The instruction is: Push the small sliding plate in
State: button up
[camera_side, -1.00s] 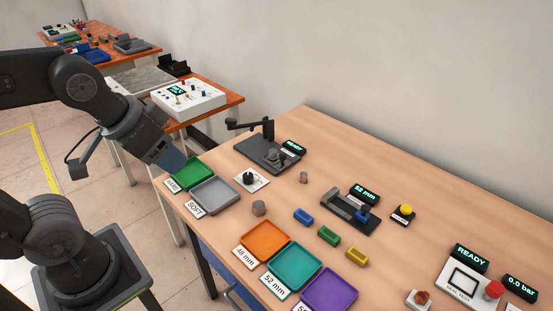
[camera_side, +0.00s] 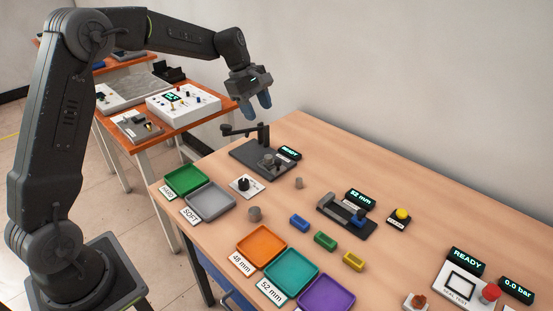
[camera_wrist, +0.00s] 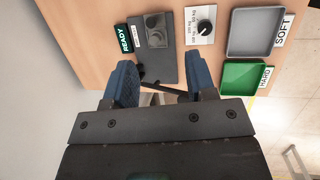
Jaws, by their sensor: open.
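My gripper (camera_side: 257,105) is open and empty, its blue fingers pointing down, in the air above the back end of the dark lever device (camera_side: 258,158) with a READY display. In the wrist view the open fingers (camera_wrist: 162,82) frame the lever end of that device (camera_wrist: 153,48). I cannot tell for sure which part is the small sliding plate. A grey plate (camera_side: 138,125) with small parts on it lies on the orange table, beside a white panel box (camera_side: 184,104) with a green display. It is too small to make out a slide there.
The wooden table holds green (camera_side: 185,178), grey (camera_side: 208,202), orange (camera_side: 262,244), teal (camera_side: 291,272) and purple (camera_side: 326,293) trays, a dial (camera_side: 245,184), a 52 mm gauge (camera_side: 346,214) and small blocks. The wall is close behind. The raised lever arm (camera_side: 240,130) stands below my gripper.

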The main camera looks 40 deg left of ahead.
aim_at(277, 160)
jog(key=w+a+f+n+h, duration=0.1)
jog(key=w+a+f+n, duration=0.35)
jog(key=f, duration=0.35)
jog(key=x, duration=1.3)
jog(key=shift+s+d+f, duration=0.1)
jog(key=shift+d+f, duration=0.1)
jog(key=shift+c, duration=0.4)
grip_shut()
